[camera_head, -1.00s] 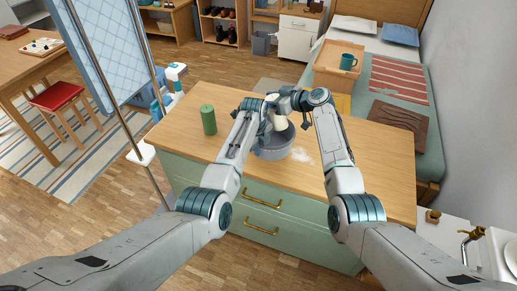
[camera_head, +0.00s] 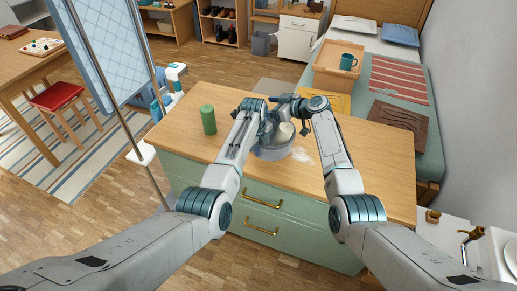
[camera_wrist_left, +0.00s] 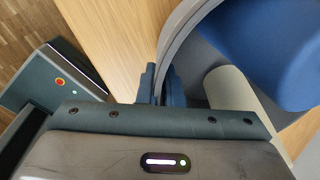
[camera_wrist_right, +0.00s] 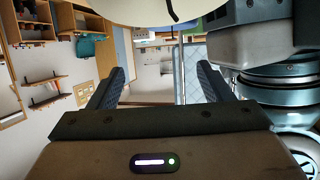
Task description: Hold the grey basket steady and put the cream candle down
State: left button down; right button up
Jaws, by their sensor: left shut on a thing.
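The grey basket (camera_head: 277,152) stands on the wooden top of the green drawer unit. My left gripper (camera_head: 264,135) is shut on its rim, which also shows in the left wrist view (camera_wrist_left: 174,42). The cream candle (camera_head: 285,131) is in the basket; its side shows in the left wrist view (camera_wrist_left: 229,88). Its wick and pale top (camera_wrist_right: 145,9) show in the right wrist view, beyond the fingertips. My right gripper (camera_wrist_right: 160,82) is open, with nothing between its fingers, just above the candle. The candle's base is hidden in the head view.
A green candle (camera_head: 208,120) stands on the top (camera_head: 375,170), left of the basket. A white patch (camera_head: 302,155) lies right of the basket. Something blue (camera_wrist_left: 275,45) shows inside the basket. The right part of the top is clear.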

jog(key=v, duration=1.2)
pick_arm(q)
jog(key=c, duration=1.5)
grip_release()
